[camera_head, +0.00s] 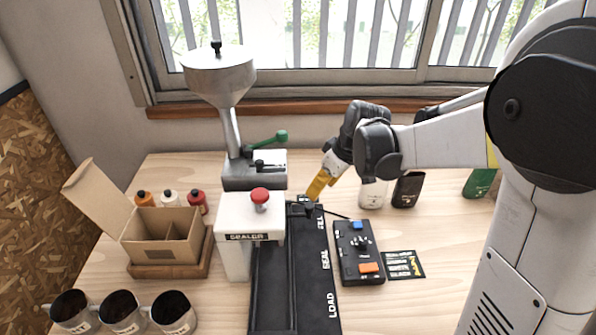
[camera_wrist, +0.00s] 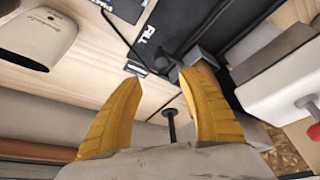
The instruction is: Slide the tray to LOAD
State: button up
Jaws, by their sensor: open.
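A black slide track (camera_head: 290,290) runs front to back on the table, marked LOAD at the near end, SEAL in the middle and FILL at the far end. A small dark piece (camera_head: 307,209), perhaps the tray or its handle, sits at the FILL end. In the wrist view a dark grey block (camera_wrist: 200,62) lies by the FILL lettering, just beyond the fingers. My gripper (camera_head: 317,187), with yellow fingers, is over the far end of the track. In the wrist view its fingers (camera_wrist: 163,80) are apart with nothing clearly between them. Contact cannot be told.
The white sealer (camera_head: 238,218) with a red knob stands left of the track, the grinder (camera_head: 254,170) behind it. A control box (camera_head: 358,252) with buttons is at right. An open cardboard box (camera_head: 160,235) and several mugs (camera_head: 122,312) are at left.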

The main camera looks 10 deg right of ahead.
aim_at(310, 206)
jog(key=b+x, duration=0.1)
jog(key=x, duration=0.2)
jog(key=b+x, duration=0.1)
jog(key=x, duration=0.2)
jog(key=b+x, duration=0.1)
jog(key=x, duration=0.2)
jog(key=shift+s+a+f+b, duration=0.2)
jog(key=shift+f+b, duration=0.1)
jog(key=shift+b, duration=0.05)
jog(key=shift+w+a+f, duration=0.1)
jog(key=shift+w+f, duration=0.1)
jog(key=shift+f, duration=0.2)
grip_shut()
